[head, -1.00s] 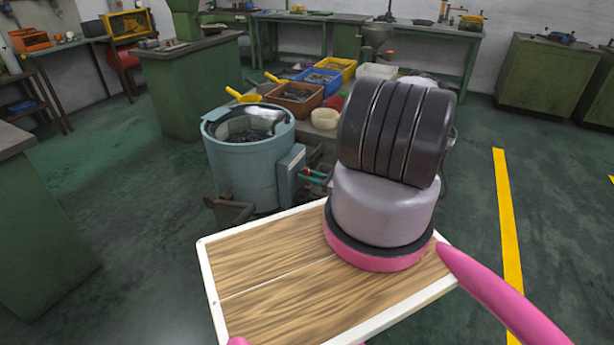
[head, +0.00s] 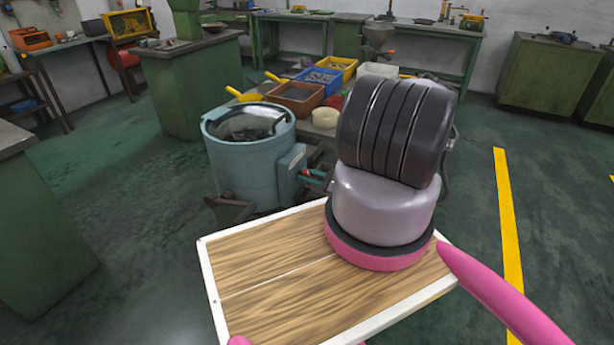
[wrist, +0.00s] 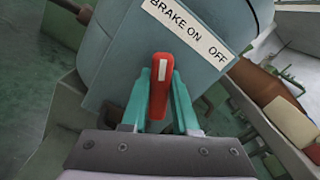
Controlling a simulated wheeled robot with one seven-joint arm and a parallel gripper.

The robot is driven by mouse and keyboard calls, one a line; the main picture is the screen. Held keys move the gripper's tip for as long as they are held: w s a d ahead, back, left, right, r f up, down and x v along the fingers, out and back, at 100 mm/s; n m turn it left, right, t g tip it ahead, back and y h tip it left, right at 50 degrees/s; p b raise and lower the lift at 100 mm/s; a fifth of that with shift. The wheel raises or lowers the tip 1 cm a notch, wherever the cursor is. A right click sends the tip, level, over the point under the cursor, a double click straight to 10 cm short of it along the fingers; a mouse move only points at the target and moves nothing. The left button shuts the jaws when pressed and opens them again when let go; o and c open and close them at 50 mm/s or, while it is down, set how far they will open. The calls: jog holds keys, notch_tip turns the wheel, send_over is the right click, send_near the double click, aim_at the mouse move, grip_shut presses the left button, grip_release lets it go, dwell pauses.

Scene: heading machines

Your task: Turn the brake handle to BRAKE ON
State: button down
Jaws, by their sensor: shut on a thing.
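The brake handle (wrist: 161,88) is a red lever with a white stripe, close in the wrist view. It stands nearly upright in that picture, its top end below the BRAKE ON words of the white label (wrist: 188,30); OFF is farther right on the label. My gripper (wrist: 160,95) has its teal fingers on both sides of the handle and is shut on it. Behind is the blue-grey machine body (wrist: 120,60). In the head view, the blue drum machine (head: 248,165) has a side box (head: 292,172), with my teal fingers (head: 313,181) beside it, small and partly hidden by my arm.
Crates of parts, blue (head: 320,80), orange-brown (head: 294,97) and yellow (head: 338,67), stand behind the drum. A green cabinet (head: 185,95) is at the back left. The floor is open at left, and at right around a yellow line (head: 507,220).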

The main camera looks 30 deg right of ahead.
jog(key=c, duration=0.7)
grip_release()
jog(key=shift+s+d, duration=0.1)
jog(key=v, duration=1)
jog(key=shift+s+d, duration=0.2)
jog(key=shift+s, duration=0.05)
